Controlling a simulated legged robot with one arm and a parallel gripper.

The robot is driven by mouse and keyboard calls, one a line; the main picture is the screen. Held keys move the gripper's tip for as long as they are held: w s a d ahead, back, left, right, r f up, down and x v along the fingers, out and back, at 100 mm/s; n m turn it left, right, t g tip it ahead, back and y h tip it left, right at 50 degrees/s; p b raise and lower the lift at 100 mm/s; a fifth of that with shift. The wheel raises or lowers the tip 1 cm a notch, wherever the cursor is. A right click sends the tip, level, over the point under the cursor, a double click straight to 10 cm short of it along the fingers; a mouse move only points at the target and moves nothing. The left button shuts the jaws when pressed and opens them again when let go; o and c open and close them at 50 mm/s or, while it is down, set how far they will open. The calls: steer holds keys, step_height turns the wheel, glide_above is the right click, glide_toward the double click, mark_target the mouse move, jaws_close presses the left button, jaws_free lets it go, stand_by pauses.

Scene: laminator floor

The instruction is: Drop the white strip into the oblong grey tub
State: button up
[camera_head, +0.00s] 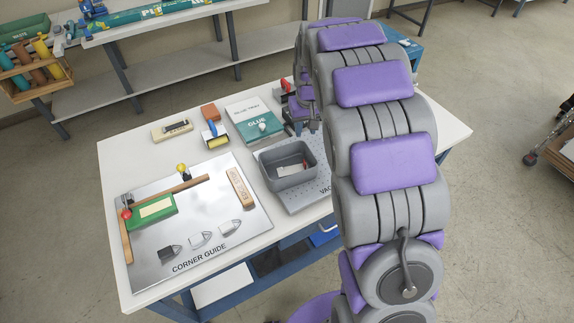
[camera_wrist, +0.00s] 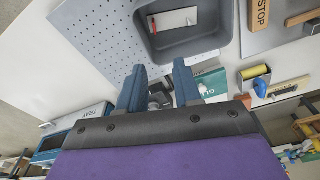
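The oblong grey tub (camera_head: 290,179) stands on the perforated grey plate near the right side of the table. It also shows at the top of the wrist view (camera_wrist: 187,47). The white strip (camera_wrist: 178,19) lies inside the tub on its floor, with a small red piece (camera_wrist: 153,28) at its end. In the head view, white and red show inside the tub too. My gripper (camera_wrist: 158,88) is open, its two blue fingers apart, with no strip between them. It points toward the table beside the tub. In the head view my arm hides much of that area.
A metal corner guide plate (camera_head: 206,255) with a green block (camera_head: 152,211) and several small pieces lies left of the tub. A teal glue box (camera_head: 256,125), a yellow-and-blue tool (camera_head: 215,138) and a brush (camera_head: 172,130) stand behind.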

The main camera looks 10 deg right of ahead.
step_height(320, 180, up, 8)
steer(key=p, duration=0.1)
steer(key=shift+s, duration=0.45)
steer(key=shift+s, duration=0.1)
steer(key=s+a+g, duration=0.3)
steer(key=s, duration=3.7)
steer(key=shift+f+m, duration=0.3)
steer(key=shift+f, duration=0.15)
steer(key=shift+a, duration=0.15)
